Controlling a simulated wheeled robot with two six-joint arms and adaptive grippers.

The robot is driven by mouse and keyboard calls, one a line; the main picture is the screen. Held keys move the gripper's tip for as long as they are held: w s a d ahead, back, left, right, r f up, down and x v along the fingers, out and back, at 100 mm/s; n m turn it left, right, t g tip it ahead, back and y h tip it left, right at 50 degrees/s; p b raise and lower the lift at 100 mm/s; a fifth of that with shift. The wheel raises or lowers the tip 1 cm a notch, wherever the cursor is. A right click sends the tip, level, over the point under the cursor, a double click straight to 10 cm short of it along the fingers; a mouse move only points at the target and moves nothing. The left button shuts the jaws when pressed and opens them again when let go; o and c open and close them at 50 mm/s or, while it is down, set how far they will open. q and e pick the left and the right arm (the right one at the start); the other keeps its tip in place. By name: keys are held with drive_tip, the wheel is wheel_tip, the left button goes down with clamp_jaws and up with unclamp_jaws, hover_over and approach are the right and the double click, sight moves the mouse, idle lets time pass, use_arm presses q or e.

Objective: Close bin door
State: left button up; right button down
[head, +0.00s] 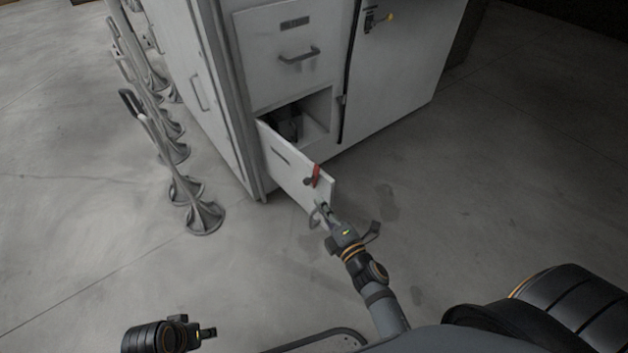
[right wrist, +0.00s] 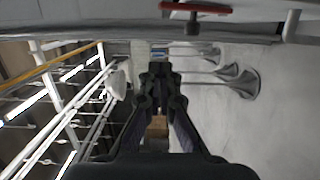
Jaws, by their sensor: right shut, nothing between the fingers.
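The bin door (head: 290,165) is a white panel on the low left compartment of a cabinet. It stands swung out, with its left edge at the cabinet. A red-handled latch (head: 314,174) sits near its free edge; the red handle (right wrist: 195,8) also shows at the top of the right wrist view. My right gripper (head: 322,212) is shut and empty at the door's lower free end; whether it touches the panel I cannot tell. Its closed fingers (right wrist: 160,77) show in the right wrist view. My left gripper (head: 205,332) is low at the left, away from the door; its jaws are unclear.
The compartment (head: 318,112) behind the door is open, with something dark (head: 288,127) inside. Above it is a closed panel with a grey handle (head: 299,56). Several metal posts with round bases (head: 204,217) stand left of the cabinet. The floor at right is clear.

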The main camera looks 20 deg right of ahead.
sight(318, 177)
drive_tip(key=shift+w+d, duration=0.35)
drive_tip(key=shift+w, duration=1.3)
drive_tip(key=shift+w+d, duration=0.35)
drive_tip(key=shift+w, duration=1.35)
drive_tip(key=shift+w+d, duration=0.35)
drive_tip(key=shift+w, duration=1.3)
